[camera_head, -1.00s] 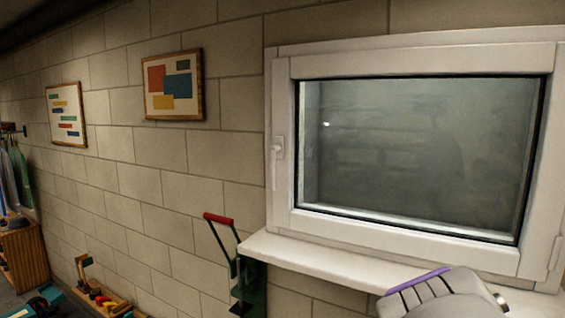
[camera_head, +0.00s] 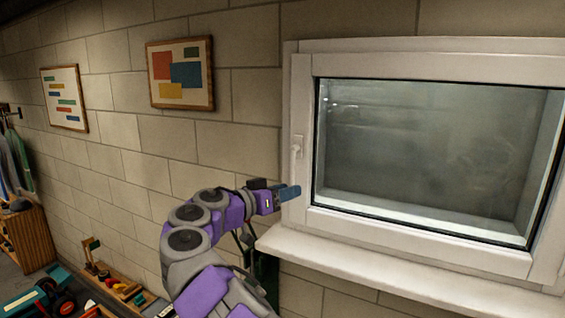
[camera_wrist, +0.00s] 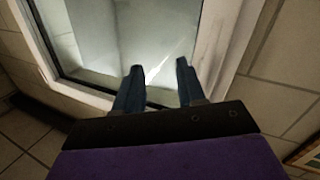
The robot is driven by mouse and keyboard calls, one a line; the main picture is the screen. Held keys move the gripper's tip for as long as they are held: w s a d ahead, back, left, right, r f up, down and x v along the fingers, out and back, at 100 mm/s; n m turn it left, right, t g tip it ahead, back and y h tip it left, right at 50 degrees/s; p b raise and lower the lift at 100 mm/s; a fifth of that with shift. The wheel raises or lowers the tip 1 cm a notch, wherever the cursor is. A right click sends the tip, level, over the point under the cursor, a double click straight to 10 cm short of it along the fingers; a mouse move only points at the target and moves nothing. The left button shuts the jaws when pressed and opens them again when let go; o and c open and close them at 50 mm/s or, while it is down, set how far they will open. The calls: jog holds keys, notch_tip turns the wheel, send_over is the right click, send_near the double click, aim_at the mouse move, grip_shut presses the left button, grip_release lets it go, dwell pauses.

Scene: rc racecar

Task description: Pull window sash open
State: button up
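The white window sash (camera_head: 330,215) sits in its white frame on the block wall and looks shut, with dark glass (camera_head: 430,150) in it. Its white handle (camera_head: 296,165) is on the left side of the sash and hangs down. My gripper (camera_head: 290,193) is at the lower left of the sash, close to the handle's lower end; I cannot tell whether they touch. In the wrist view my gripper (camera_wrist: 159,70) has its two blue fingers spread apart. A bright white streak shows between them, and I cannot tell what it is.
A white sill (camera_head: 380,275) juts out below the window. A dark green item (camera_head: 265,275) stands under its left end, partly behind my arm. Two framed pictures hang on the wall (camera_head: 130,140) to the left. Toys lie on the floor at lower left.

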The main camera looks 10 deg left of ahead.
aim_at(292, 169)
jog(key=a+r+t+y+p, duration=0.1)
jog(key=a+t+y, duration=0.1)
jog(key=a, duration=0.6)
jog(key=shift+m, duration=0.3)
jog(key=p+x, duration=0.3)
jog(key=x, duration=1.2)
jog(key=shift+w, duration=0.3)
jog(key=shift+w+d, duration=0.1)
jog(key=shift+w, duration=0.15)
jog(key=shift+d, duration=0.1)
grip_shut()
